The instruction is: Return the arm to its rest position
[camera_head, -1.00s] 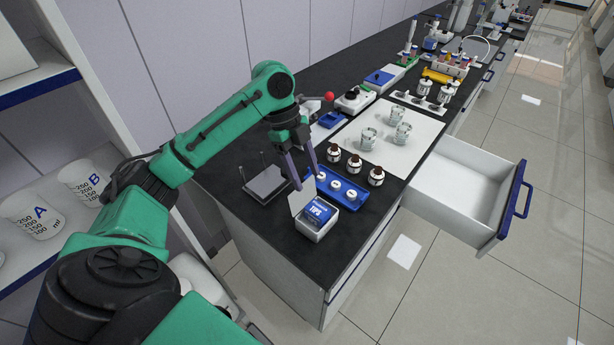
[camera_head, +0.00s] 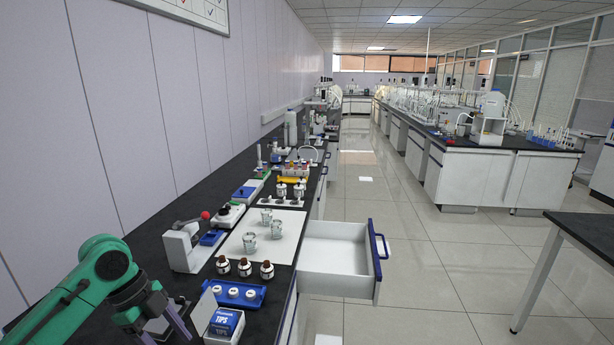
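My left arm comes in at the lower left, green with dark joints. Its gripper (camera_head: 166,332) hangs at the bottom edge of the view, left of the white tips box. Its two grey fingers stand apart with nothing seen between them, though their ends are at or near the frame edge. My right gripper is not in view.
The tips box (camera_head: 224,326) stands near the bench's front edge. Behind it are a blue tray (camera_head: 258,301) with white caps, several brown bottles (camera_head: 245,267), and beakers on a white mat (camera_head: 290,217). An open drawer (camera_head: 335,259) juts right into the aisle.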

